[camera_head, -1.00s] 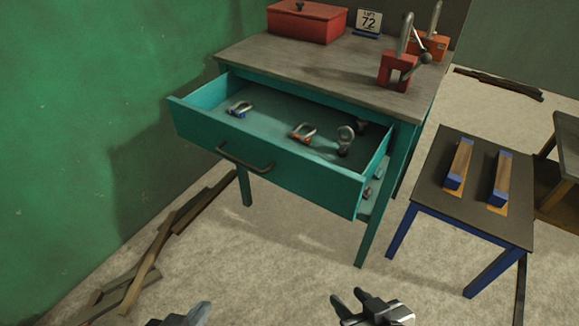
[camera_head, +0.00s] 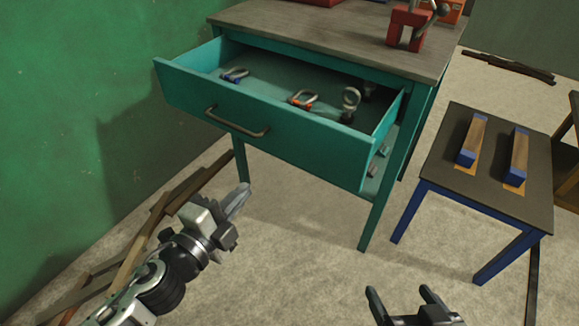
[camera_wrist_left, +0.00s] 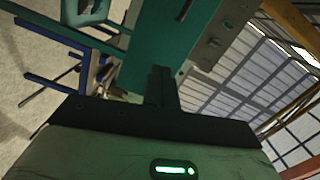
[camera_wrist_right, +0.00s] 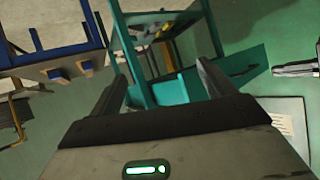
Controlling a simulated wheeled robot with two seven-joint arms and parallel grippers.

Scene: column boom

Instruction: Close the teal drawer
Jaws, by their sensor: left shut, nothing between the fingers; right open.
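The teal drawer (camera_head: 285,140) stands pulled out of a teal table with a grey top (camera_head: 330,35). Its front has a dark bar handle (camera_head: 236,123). Several shackle-like metal fittings lie inside, including a blue-pinned one (camera_head: 234,75) and an orange-pinned one (camera_head: 303,99). My left gripper (camera_head: 240,196) is shut and empty, below and in front of the drawer handle, apart from it in the picture. Its closed fingers show in the left wrist view (camera_wrist_left: 161,85). My right gripper (camera_head: 399,292) is open and empty at the bottom edge, well below the drawer. Its spread fingers frame teal furniture in the right wrist view (camera_wrist_right: 160,85).
A low blue-legged table (camera_head: 438,180) with two wood-and-blue blocks stands to the right. A red clamp-like tool (camera_head: 408,28) sits on the teal table's top. Wooden strips (camera_head: 150,235) lie along the green wall at left. The floor before the drawer is clear.

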